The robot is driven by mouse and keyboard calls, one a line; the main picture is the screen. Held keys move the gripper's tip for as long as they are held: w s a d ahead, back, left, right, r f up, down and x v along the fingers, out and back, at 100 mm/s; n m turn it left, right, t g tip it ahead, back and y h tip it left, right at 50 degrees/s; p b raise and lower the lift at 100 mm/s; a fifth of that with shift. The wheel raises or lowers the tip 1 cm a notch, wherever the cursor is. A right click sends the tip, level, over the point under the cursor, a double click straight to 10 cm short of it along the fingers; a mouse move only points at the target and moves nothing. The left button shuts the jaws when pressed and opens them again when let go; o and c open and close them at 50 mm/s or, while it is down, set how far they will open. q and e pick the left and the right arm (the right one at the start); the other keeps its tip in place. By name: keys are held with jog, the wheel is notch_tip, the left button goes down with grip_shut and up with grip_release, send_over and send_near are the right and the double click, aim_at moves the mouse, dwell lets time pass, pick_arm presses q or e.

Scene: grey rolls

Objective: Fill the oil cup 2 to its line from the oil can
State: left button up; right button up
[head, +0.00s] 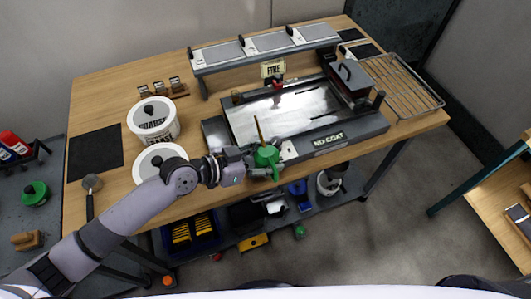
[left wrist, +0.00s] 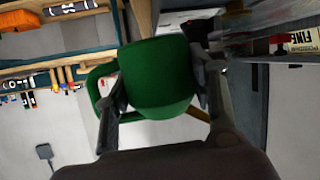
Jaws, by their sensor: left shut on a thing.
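My left gripper (head: 250,166) is shut on a green oil can (head: 266,157) with a thin brass spout pointing up. The can is over the front edge of the bench, in front of the grey machine bed. In the left wrist view the green can (left wrist: 158,75) sits between the two fingers (left wrist: 160,92), with its green handle to the left. Small cups (head: 160,87) stand in a row on a wooden strip at the back left of the bench; they look like the oil cups, but their numbers and levels are too small to read. My right gripper is not in view.
A white grease tub (head: 153,122) and another white tub (head: 158,157) stand left of the machine bed (head: 290,108). A raised grey shelf (head: 265,50) runs behind it. A wire rack (head: 402,84) is at the right.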

aim_at(269, 162)
pick_arm(q)
jog(key=n, duration=0.1)
jog(key=s+n+g+p, duration=0.2)
jog(key=shift+d+r+h, duration=0.25)
jog(key=shift+d+h, duration=0.05)
jog(key=shift+d, duration=0.1)
jog(key=shift+s+r+n+g+p, duration=0.15)
jog(key=shift+r+n+g+p, duration=0.05)
jog(key=shift+n+g+p, duration=0.1)
jog(key=shift+s+d+n, duration=0.1)
jog(key=shift+n, duration=0.3)
jog(key=shift+r+n+g+h, duration=0.3)
jog(key=shift+r+n+g, duration=0.1)
jog(key=shift+r+g, duration=0.2)
jog(key=shift+s+r, duration=0.1)
dwell(0.3)
